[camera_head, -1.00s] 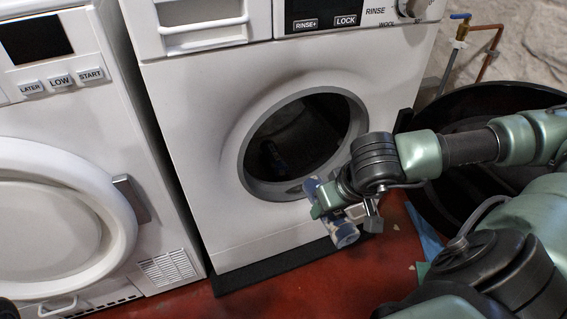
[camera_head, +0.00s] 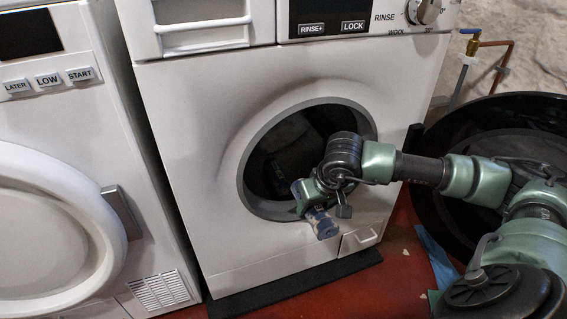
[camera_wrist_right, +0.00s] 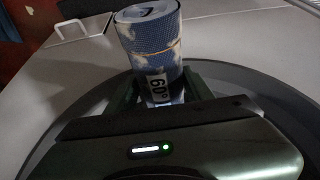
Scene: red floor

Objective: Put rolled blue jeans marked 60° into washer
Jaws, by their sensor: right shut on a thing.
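The rolled blue jeans (camera_wrist_right: 150,45), with a white 60° label, stand out between the fingers of my right gripper (camera_wrist_right: 160,92) in the right wrist view. In the head view my right gripper (camera_head: 312,203) is shut on the roll (camera_head: 322,224), at the lower front of the washer's round opening. The washer (camera_head: 215,170) has its opening (camera_head: 290,150) uncovered, with a dark inside. Something bluish inside the drum is too dark to make out. My left gripper is not in view.
A second white machine with a closed round door (camera_head: 50,220) stands on the left. A black tub (camera_head: 440,195) stands on the right, under my right arm. A small flap (camera_head: 360,238) is low on the washer front. Red floor shows below.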

